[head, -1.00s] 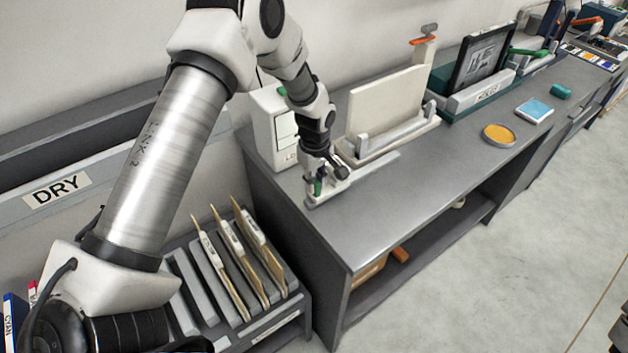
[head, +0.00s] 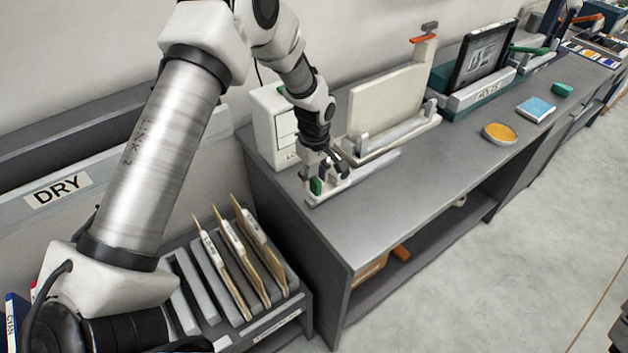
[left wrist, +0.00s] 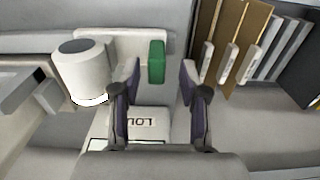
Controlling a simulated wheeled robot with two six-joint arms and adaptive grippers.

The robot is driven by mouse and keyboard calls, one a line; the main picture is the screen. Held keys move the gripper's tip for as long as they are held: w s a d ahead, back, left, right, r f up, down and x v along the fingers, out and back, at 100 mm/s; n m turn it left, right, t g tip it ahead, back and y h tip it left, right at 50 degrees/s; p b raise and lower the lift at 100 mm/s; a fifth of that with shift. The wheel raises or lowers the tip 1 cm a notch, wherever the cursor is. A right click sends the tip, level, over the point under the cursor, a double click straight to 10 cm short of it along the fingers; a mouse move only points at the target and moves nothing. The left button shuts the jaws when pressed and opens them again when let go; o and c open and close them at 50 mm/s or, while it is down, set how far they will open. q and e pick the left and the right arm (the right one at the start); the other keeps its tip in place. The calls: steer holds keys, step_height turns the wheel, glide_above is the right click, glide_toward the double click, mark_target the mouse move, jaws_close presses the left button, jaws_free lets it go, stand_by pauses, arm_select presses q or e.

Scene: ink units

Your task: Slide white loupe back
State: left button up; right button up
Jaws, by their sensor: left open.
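The white loupe is a squat cylinder with a dark round top, seen in the left wrist view (left wrist: 82,72). A pale bar runs beside it, and a green tab (left wrist: 156,62) stands at this bar. In the head view the green tab (head: 316,186) shows at the near left end of a pale strip on the bench, while my gripper partly hides the loupe. My left gripper (left wrist: 160,72) is open, with one finger on each side of the green tab and a visible gap to each. My right gripper is not in view.
A white box (head: 268,115) stands behind my left gripper. A cream board in a stand (head: 385,100) is close on the right. A drying rack with several boards (head: 232,262) is at the near left. The grey bench top (head: 410,195) is clear toward the front.

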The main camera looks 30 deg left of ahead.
arm_select(q)
step_height(320, 180, up, 10)
steer(key=shift+s+r, duration=0.15)
steer(key=shift+r, duration=0.05)
stand_by(0.3)
steer(key=s+d+f+m, duration=0.3)
steer(key=s+f, duration=0.3)
steer(key=f, duration=0.3)
steer(key=s+d+f+m, duration=0.3)
steer(key=s+f, duration=0.3)
steer(key=f, duration=0.4)
steer(key=s+d+f+m, duration=0.1)
steer(key=s+f+m, duration=0.2)
steer(key=s, duration=0.6)
steer(key=s+d+f+m, duration=0.1)
steer(key=s+f+m, duration=0.25)
steer(key=s, duration=0.65)
step_height(320, 180, down, 8)
steer(key=b, duration=0.8)
steer(key=shift+a+m, duration=0.3)
steer(key=shift+m, duration=0.05)
